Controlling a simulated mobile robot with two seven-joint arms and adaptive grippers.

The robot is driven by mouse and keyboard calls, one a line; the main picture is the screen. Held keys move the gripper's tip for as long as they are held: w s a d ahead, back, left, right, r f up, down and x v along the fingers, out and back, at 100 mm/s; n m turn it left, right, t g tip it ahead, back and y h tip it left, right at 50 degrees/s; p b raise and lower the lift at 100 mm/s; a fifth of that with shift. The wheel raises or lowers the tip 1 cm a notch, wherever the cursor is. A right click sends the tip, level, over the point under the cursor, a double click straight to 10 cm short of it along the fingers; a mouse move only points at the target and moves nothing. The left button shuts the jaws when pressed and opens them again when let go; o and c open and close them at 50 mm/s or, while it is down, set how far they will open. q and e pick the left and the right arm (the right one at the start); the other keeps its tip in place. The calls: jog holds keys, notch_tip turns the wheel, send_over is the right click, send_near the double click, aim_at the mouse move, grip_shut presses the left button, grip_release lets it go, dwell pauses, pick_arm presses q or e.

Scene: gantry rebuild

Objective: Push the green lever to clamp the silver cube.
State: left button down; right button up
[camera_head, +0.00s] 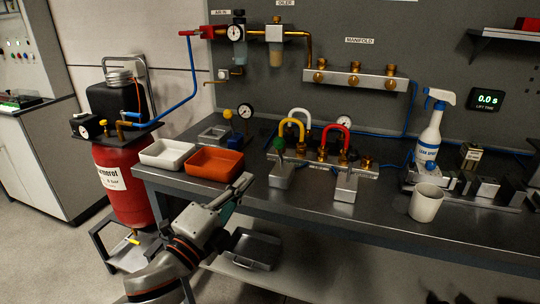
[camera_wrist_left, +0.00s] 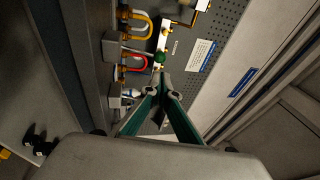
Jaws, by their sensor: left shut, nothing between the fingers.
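The green lever shows as a green knob (camera_head: 280,144) on a short stem, at the left end of the fittings on the bench. Two silver blocks stand near it: a left silver block (camera_head: 281,177) just in front of the lever and a right silver block (camera_head: 346,188). I cannot tell which is the silver cube, or whether either is clamped. My left gripper (camera_head: 244,184) is shut and empty, over the bench's front edge, left of the left block and apart from the lever. In the left wrist view the gripper (camera_wrist_left: 162,82) points toward the green knob (camera_wrist_left: 159,57).
A white tray (camera_head: 167,147) and an orange tray (camera_head: 215,152) lie left of the lever. Yellow, white and red curved hoses (camera_head: 337,128) rise to its right. A white cup (camera_head: 425,203) and a spray bottle (camera_head: 430,137) stand further right. The front bench edge between is clear.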

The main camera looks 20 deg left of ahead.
aim_at(276, 146)
pick_arm(q)
jog(key=x, duration=0.9)
jog(key=shift+w+d, duration=0.1)
jog(key=shift+w, duration=0.15)
jog(key=shift+w+d+r, duration=0.1)
jog(key=shift+w+d, duration=0.05)
jog(key=shift+w, duration=0.5)
pick_arm(e)
jog(key=shift+s+f, duration=0.15)
jog(key=shift+f, duration=0.15)
pick_arm(q)
jog(key=shift+r, duration=0.15)
pick_arm(e)
jog(key=shift+r, duration=0.15)
